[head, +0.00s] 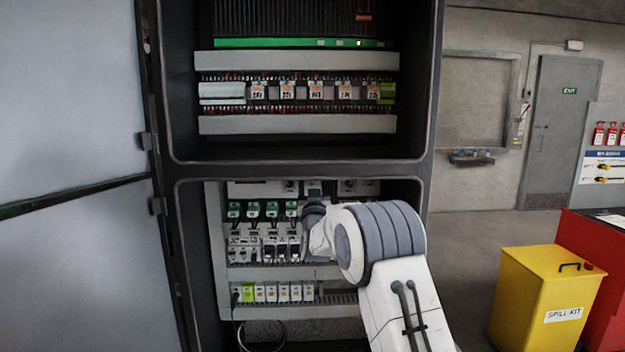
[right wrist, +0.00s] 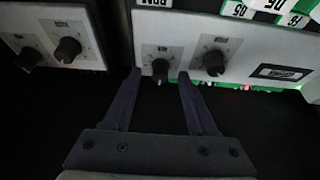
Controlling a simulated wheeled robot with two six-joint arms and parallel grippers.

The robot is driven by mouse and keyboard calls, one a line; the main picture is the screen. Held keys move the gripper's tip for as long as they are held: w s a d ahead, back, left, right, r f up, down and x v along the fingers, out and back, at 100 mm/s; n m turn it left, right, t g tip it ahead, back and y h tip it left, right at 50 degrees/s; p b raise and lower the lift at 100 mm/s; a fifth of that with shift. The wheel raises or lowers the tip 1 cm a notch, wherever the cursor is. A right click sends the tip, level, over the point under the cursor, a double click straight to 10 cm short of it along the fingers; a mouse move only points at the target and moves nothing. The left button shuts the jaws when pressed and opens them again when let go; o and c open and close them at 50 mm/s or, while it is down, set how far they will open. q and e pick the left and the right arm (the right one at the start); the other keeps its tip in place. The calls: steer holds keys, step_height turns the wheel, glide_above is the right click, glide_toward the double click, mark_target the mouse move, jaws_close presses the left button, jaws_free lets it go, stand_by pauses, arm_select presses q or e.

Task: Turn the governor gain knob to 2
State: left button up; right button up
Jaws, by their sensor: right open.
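In the right wrist view, two light panels carry black knobs with dials. One small knob (right wrist: 160,70) lies between the fingertips of my right gripper (right wrist: 160,76), and a larger knob (right wrist: 213,62) sits just right of it on the same panel. The left panel holds another two knobs, a larger one (right wrist: 68,50) and a smaller one (right wrist: 28,58). The labels are too small to read, so I cannot tell which is the governor gain knob. My right gripper is open, with no clear contact. In the head view my right arm hides its fingers. My left gripper is not in view.
The open cabinet (head: 432,120) frames the work area, with its door (head: 70,100) swung left. Green-topped relays (head: 252,210) and breakers stand below the knob panels. A yellow spill kit bin (head: 540,295) stands on the floor at right.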

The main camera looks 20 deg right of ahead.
jaws_close()
